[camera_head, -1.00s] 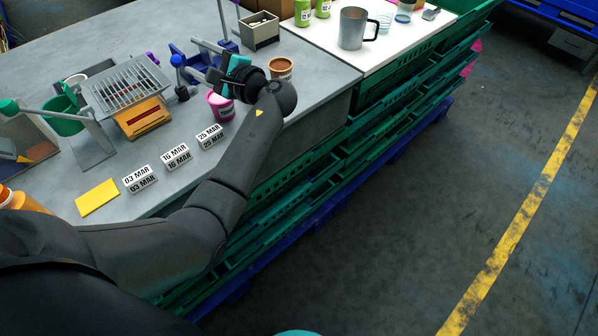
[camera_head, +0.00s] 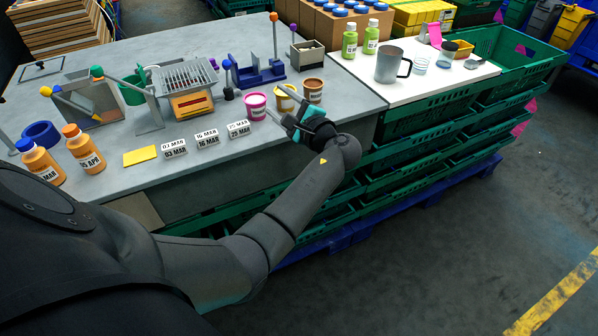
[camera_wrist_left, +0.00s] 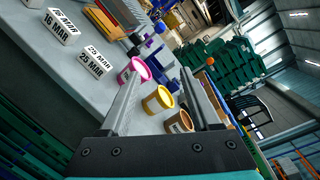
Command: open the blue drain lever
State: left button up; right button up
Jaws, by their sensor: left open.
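A blue ball-topped lever (camera_head: 227,66) stands upright beside the grated box (camera_head: 187,85) on the grey bench. It looks like the drain lever, but I cannot tell for sure. A blue ball (camera_wrist_left: 160,28) also shows in the left wrist view, beyond the cups. My left gripper (camera_head: 280,101) is open at the bench's front edge, right of and nearer than the lever and apart from it. In the left wrist view a yellow cup (camera_wrist_left: 158,101) shows between its fingers; I cannot tell whether they touch it. My right gripper is out of view.
A pink cup (camera_head: 256,107) and a brown cup (camera_head: 313,91) stand beside the yellow one. A blue fixture (camera_head: 258,74) with orange and purple knobs stands behind. Date blocks (camera_head: 207,139) and a yellow pad (camera_head: 140,156) lie at the left front. A metal mug (camera_head: 391,65) stands on the white board.

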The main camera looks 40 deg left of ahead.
pick_arm(q)
notch_tip(320, 180, down, 17)
jog(key=s+d+m+t+h, duration=0.1)
jog(key=d+h, duration=0.2)
jog(key=h, duration=0.2)
jog(key=shift+s+m, duration=0.25)
jog(key=shift+m, duration=0.05)
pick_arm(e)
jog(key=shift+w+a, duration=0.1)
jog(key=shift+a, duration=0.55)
pick_arm(q)
jog(key=shift+c, duration=0.2)
